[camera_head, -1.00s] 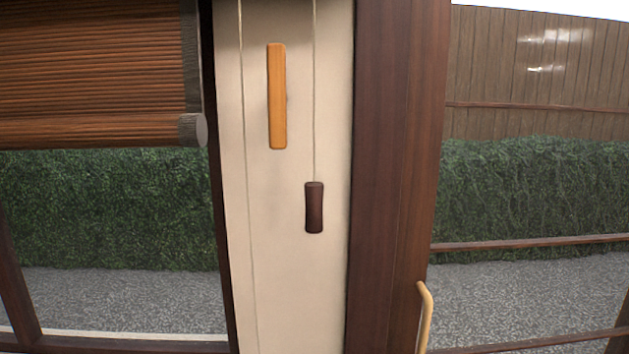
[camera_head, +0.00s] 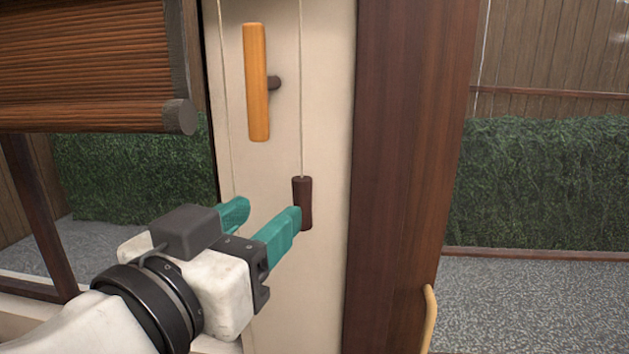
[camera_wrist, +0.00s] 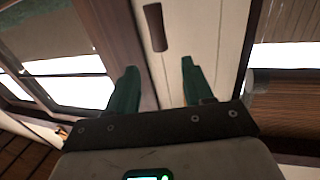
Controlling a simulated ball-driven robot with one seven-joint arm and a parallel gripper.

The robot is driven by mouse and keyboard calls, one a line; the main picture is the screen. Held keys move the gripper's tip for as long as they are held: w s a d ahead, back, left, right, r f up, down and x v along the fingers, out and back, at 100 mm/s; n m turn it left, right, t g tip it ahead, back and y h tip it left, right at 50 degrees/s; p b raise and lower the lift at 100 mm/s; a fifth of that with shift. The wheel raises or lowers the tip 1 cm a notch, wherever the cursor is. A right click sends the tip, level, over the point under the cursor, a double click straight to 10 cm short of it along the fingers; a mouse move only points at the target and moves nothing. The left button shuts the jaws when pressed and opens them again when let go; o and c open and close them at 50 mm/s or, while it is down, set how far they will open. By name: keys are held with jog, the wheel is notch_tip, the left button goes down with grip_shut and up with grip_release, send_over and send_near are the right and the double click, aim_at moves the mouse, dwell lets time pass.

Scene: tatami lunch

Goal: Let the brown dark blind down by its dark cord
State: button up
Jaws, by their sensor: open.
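The brown blind (camera_head: 90,60) hangs partly lowered at the upper left, over a window. A thin cord (camera_head: 301,90) runs down the cream post and ends in a dark brown pull (camera_head: 306,190). My gripper (camera_head: 268,222) is open, its teal fingers just left of and near the pull. One finger overlaps the pull's lower left edge in the head view; I cannot tell whether it touches. In the wrist view the dark pull (camera_wrist: 154,27) lies beyond the fingertips, between the open fingers (camera_wrist: 157,75). Nothing is held.
A light wooden handle (camera_head: 257,82) is fixed on the cream post (camera_head: 225,150), above and left of the pull, with a dark peg beside it. A thick brown post (camera_head: 405,150) stands right. A pale curved handle (camera_head: 430,315) sits at its lower edge.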

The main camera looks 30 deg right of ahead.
aim_at(298, 187)
jog(key=p+x, duration=0.2)
jog(key=x, duration=0.7)
jog(key=shift+r+p, duration=0.1)
jog(key=shift+p, duration=0.25)
jog(key=shift+x, duration=0.85)
grip_shut()
